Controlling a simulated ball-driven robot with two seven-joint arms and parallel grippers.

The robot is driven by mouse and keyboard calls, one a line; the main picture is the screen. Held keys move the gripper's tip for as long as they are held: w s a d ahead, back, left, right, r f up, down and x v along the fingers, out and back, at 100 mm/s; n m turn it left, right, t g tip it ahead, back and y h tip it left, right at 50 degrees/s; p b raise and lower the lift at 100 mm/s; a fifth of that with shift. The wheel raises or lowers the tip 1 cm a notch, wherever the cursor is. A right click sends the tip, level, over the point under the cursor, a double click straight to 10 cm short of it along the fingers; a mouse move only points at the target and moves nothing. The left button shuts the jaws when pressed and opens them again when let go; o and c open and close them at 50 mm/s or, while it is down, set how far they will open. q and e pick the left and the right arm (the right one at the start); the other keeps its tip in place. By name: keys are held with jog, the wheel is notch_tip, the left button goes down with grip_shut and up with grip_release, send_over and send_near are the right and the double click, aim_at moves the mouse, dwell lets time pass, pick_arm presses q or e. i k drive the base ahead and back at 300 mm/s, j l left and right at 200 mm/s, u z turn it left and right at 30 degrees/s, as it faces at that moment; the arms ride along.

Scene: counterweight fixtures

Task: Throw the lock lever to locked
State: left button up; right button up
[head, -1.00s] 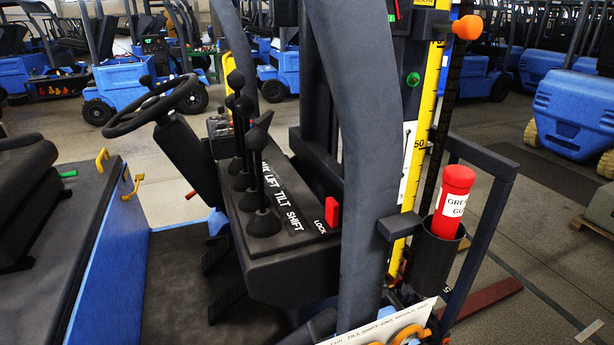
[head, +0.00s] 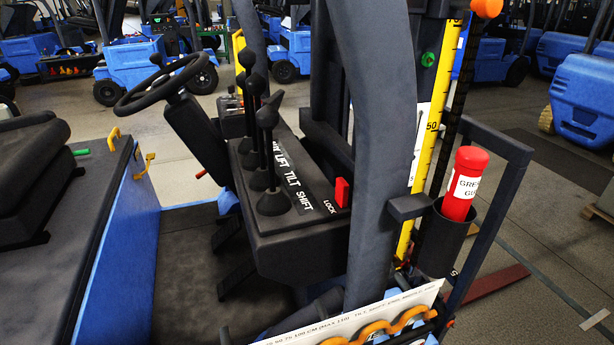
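The lock lever (head: 342,192) is a short red block standing upright beside the white "LOCK" label (head: 330,207), at the right end of the black control console (head: 300,235). Several black-knobbed levers (head: 267,160) stand to its left, beside the labels "LIFT", "TILT" and "SHIFT". A thick dark post (head: 370,120) rises just right of the lock lever, with the lever still in plain sight. Neither of my grippers shows in the head view.
A steering wheel (head: 164,84) and a seat (head: 30,175) are at the left. A red grease tube (head: 463,185) stands in a black holder (head: 442,240) at the right. A white card (head: 345,325) and orange rings (head: 370,328) are at the bottom. Blue trucks stand behind.

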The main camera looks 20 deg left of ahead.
aim_at(342, 187)
jog(key=i+l+u, duration=0.1)
jog(key=u, duration=0.35)
jog(key=i+l+u, duration=0.1)
jog(key=l+u, duration=0.2)
jog(key=u, duration=0.15)
jog(key=i+l+u, duration=0.15)
jog(key=l+u, duration=0.15)
jog(key=l, duration=0.75)
jog(key=l+u, duration=0.35)
jog(key=l, duration=2.3)
